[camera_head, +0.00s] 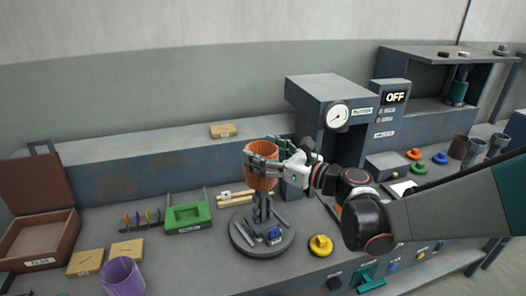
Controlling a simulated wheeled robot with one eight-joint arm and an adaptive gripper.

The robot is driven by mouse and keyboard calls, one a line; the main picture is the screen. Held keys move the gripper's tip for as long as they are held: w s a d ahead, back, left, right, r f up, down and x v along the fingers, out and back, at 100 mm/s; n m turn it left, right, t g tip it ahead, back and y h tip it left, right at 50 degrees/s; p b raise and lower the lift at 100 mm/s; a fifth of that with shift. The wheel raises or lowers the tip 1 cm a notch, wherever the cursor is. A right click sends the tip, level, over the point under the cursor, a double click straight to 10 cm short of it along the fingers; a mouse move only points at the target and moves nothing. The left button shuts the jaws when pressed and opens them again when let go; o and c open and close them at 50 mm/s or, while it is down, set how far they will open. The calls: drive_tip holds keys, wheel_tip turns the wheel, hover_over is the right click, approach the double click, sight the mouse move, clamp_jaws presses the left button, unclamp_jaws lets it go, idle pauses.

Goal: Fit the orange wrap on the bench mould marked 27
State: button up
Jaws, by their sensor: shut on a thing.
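The orange wrap (259,181) is an open-topped, cup-like sleeve held upright near the middle of the head view. My gripper (263,158) is shut on it from the right, with its fingers across the upper part. The wrap is directly above a dark stand (262,207) on a round grey base (250,247), in line with its post. I cannot tell whether the wrap touches the stand or is around something on it. A small blue part (274,234) sits low on the stand. No mark 27 is readable.
A green holder (187,216), an open brown box (38,236) and a purple cup (122,276) stand left. A yellow ring piece (320,245) lies right of the base. A grey machine with a gauge (337,115) stands behind; its display (395,97) reads OFF. Coloured rings (419,167) lie right.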

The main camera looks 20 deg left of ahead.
drive_tip(key=b, duration=0.3)
hover_over(268, 200)
drive_tip(key=a, duration=0.2)
drive_tip(key=shift+w+d+f, duration=0.1)
drive_tip(key=shift+w+f, duration=0.1)
drive_tip(key=shift+f, duration=0.95)
drive_tip(key=shift+w+d+f, duration=0.1)
drive_tip(key=shift+w+f, duration=0.1)
drive_tip(key=shift+f, duration=6.4)
drive_tip(key=o, duration=1.1)
drive_tip(key=shift+o, duration=0.2)
drive_tip(key=shift+s+d, duration=0.1)
drive_tip(key=shift+d, duration=0.05)
drive_tip(key=v, duration=0.7)
drive_tip(key=shift+d, duration=0.1)
